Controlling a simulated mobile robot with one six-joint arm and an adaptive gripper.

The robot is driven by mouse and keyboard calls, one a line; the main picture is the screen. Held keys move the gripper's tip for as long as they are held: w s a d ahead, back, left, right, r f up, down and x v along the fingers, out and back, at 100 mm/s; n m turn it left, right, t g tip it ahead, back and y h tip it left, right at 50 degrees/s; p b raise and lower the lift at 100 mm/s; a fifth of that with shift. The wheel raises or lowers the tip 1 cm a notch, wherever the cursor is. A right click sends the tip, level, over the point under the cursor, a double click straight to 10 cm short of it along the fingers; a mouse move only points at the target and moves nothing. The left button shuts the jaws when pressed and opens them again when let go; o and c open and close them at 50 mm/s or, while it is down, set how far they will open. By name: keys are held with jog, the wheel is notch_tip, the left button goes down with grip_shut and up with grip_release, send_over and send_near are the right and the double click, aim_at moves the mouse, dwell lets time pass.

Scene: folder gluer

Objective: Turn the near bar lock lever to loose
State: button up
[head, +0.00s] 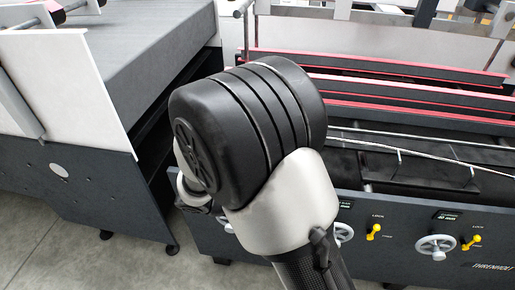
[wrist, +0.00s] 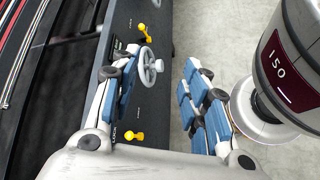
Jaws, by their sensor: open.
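Two yellow lock levers sit on the dark front panel of the machine. In the head view, one lever (head: 374,232) is just right of my arm and the other lever (head: 471,242) is farther right. Both have a LOCK mark above. In the wrist view, one yellow lever (wrist: 144,33) is at the top and another (wrist: 133,135) is lower. I cannot tell which is the near bar's. My gripper (wrist: 158,68) is open and empty, its blue-padded fingers spread in front of the panel.
White handwheels (head: 436,247) are beside the levers; one handwheel (wrist: 150,66) shows between my fingers in the wrist view. Red-edged bars (head: 400,93) lie above the panel. Another dark machine section (head: 75,180) stands left. Grey floor (wrist: 225,30) is open in front.

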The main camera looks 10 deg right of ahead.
jog(key=a+f+n+t+y+p, duration=0.1)
jog(key=a+f+n+t, duration=0.2)
jog(key=f+n+t, duration=0.35)
jog(key=w+a+f+n+t+p, duration=0.1)
jog(key=a+f+n+t, duration=0.25)
jog(key=f+n, duration=0.6)
jog(key=a+f+n+t+y, duration=0.15)
jog(key=f+n+t, duration=0.35)
jog(key=f, duration=0.7)
jog(key=w+d+b, duration=0.1)
jog(key=w+d, duration=0.2)
jog(key=w, duration=0.4)
jog(key=w+d+m+t+b, duration=0.1)
jog(key=w+d, duration=0.3)
jog(key=w, duration=0.3)
jog(key=shift+w+d+b, duration=0.25)
jog(key=shift+d+b, duration=0.05)
jog(key=shift+r, duration=0.1)
grip_shut()
